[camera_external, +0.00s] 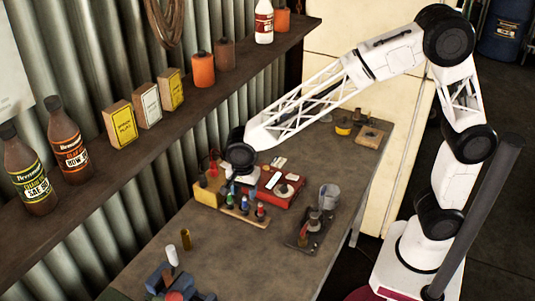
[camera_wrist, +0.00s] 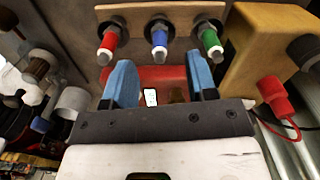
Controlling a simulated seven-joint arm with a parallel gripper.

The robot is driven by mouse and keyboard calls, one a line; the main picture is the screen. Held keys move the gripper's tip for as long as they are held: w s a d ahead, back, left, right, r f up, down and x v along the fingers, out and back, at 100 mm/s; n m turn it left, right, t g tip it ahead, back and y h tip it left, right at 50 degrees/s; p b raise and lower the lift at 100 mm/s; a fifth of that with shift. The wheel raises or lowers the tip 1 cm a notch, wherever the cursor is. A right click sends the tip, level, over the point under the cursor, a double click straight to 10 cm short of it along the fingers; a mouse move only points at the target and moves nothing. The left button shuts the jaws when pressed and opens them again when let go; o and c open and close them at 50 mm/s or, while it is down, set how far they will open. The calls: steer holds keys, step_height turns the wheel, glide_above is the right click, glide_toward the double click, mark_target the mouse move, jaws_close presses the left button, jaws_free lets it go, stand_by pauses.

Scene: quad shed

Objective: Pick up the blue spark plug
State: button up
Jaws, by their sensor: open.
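The blue spark plug (camera_wrist: 159,40) is the middle one of three in a wooden rack (camera_wrist: 137,12), between the red spark plug (camera_wrist: 107,44) and the green spark plug (camera_wrist: 211,42). The rack (camera_external: 228,211) also shows in the external view, with the blue plug (camera_external: 245,201) standing in it. My gripper (camera_wrist: 161,68) is open, its two blue fingers apart with nothing gripped between them. In the wrist view the blue plug lies just beyond the gap between the fingertips. In the external view my gripper is beside the rack, its fingertips hard to make out.
A red case (camera_external: 287,194) lies beside the rack, and a yellow box (camera_external: 207,193) stands at its left end. A red clip with a cable (camera_wrist: 273,92) hangs at the yellow box. A tray (camera_external: 296,240) with a cup is to the right. The front bench is mostly clear.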

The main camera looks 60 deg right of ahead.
mark_target(245, 206)
steer(key=shift+f, duration=2.55)
steer(key=shift+c, duration=0.4)
jaws_close()
steer(key=shift+r, duration=0.2)
step_height(245, 206, up, 10)
steer(key=shift+f, duration=0.15)
